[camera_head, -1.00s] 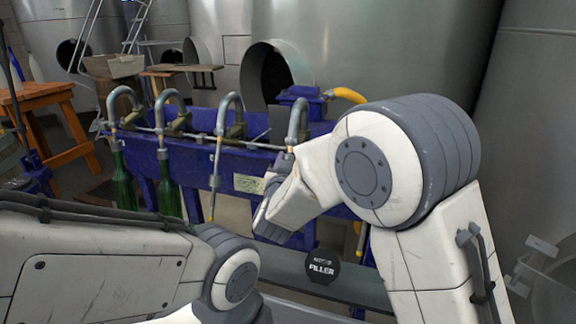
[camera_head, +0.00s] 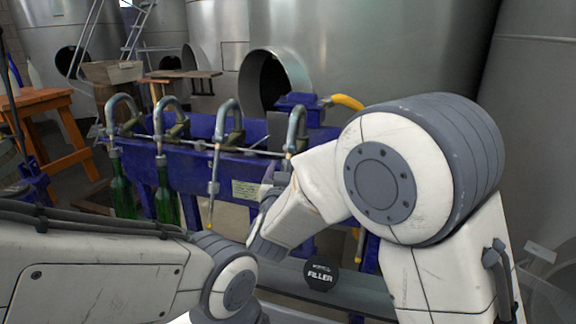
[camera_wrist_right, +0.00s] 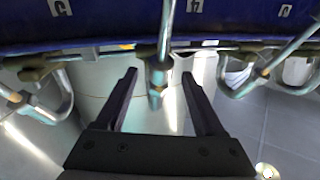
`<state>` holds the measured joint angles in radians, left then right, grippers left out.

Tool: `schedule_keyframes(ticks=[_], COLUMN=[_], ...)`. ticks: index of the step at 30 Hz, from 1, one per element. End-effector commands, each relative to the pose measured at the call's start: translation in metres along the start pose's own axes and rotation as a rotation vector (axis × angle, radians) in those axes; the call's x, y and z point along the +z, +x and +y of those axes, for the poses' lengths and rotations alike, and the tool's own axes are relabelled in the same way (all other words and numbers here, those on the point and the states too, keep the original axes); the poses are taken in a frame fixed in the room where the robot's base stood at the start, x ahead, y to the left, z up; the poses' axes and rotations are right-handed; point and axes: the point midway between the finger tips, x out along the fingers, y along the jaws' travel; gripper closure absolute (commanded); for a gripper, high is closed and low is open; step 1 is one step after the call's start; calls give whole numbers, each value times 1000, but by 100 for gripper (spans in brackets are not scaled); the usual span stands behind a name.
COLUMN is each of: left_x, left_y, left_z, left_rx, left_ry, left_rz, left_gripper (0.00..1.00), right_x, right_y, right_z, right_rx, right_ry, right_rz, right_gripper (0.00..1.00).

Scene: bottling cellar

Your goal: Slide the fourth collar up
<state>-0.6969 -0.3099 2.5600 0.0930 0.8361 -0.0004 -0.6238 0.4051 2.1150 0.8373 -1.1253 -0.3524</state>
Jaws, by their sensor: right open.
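The fourth spout (camera_head: 297,125) is a bent grey pipe on the blue filler (camera_head: 190,165) in the head view; my right arm hides its lower part. In the right wrist view a grey collar (camera_wrist_right: 157,76) sits around a straight tube, close to a "4" mark. My right gripper (camera_wrist_right: 160,80) is open, with one dark finger on each side of this tube. Gaps show on both sides, so no grip is visible. In the head view my right arm covers most of that gripper. Only my left arm shows, not its gripper.
Neighbouring spouts (camera_head: 228,120) stand to the left, two with green bottles (camera_head: 122,190) below. A thin rail crosses the spouts. A round black "FILLER" sign (camera_head: 320,273) stands in front. Steel tanks (camera_head: 400,50) and an orange table (camera_head: 45,110) stand behind.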

Motion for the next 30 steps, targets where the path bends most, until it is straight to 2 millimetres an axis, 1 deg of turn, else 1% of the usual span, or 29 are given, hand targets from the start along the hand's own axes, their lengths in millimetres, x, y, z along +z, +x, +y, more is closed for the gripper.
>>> schedule_keyframes(ticks=[1, 6, 9, 12, 16, 25, 28, 30], left_x=[0, 0, 0, 0, 0, 0, 0, 0], left_y=[2, 3, 4, 4, 4, 4, 4, 4], left_z=[0, 0, 0, 0, 0, 0, 0, 0], left_rx=[0, 0, 0, 0, 0, 0, 0, 0], left_ry=[0, 0, 0, 0, 0, 0, 0, 0], left_rz=[0, 0, 0, 0, 0, 0, 0, 0], left_gripper=[50, 50, 50, 50, 50, 50, 50, 50], right_x=[0, 0, 0, -1, -1, 1, 12, 26], right_y=[-12, -44, -58, -66, -69, -67, -60, -54], right_z=[-2, -1, -1, 0, 0, 2, 9, 19], right_rx=[-5, -4, -3, -2, 0, -5, -36, -72], right_ry=[0, 0, 0, 0, 0, 1, 2, 2], right_rz=[1, 1, 1, 3, 3, -10, -74, -161], right_gripper=[30, 30, 30, 30, 30, 30, 30, 30])
